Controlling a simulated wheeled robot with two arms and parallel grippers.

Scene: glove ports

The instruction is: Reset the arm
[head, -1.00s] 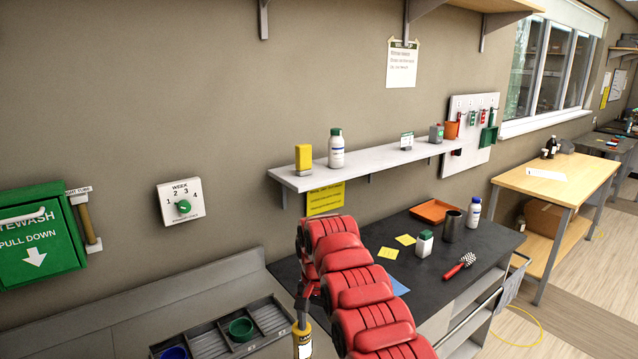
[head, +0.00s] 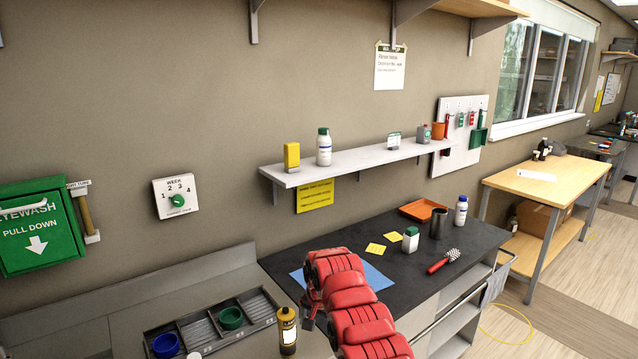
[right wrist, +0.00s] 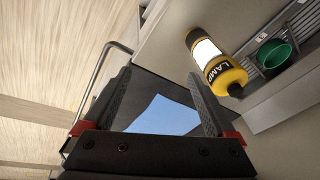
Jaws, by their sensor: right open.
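My right arm (head: 352,308) with red covers reaches over the front of the dark counter. My right gripper (head: 309,308) is small and partly hidden by the arm in the head view. In the right wrist view the right gripper (right wrist: 160,88) has its two dark fingers wide apart with nothing between them. A blue sheet (right wrist: 163,115) on the counter shows beyond the fingers; the blue sheet (head: 312,284) is partly behind the arm in the head view. My left gripper is not in view.
A yellow bottle (head: 287,331) labelled LAMP stands close by; the bottle (right wrist: 216,62) is beside the right finger. A tray (head: 197,329) with green and blue cups lies left. A red-handled brush (head: 444,261), white bottle (head: 410,240) and dark cylinder (head: 438,224) stand or lie on the counter.

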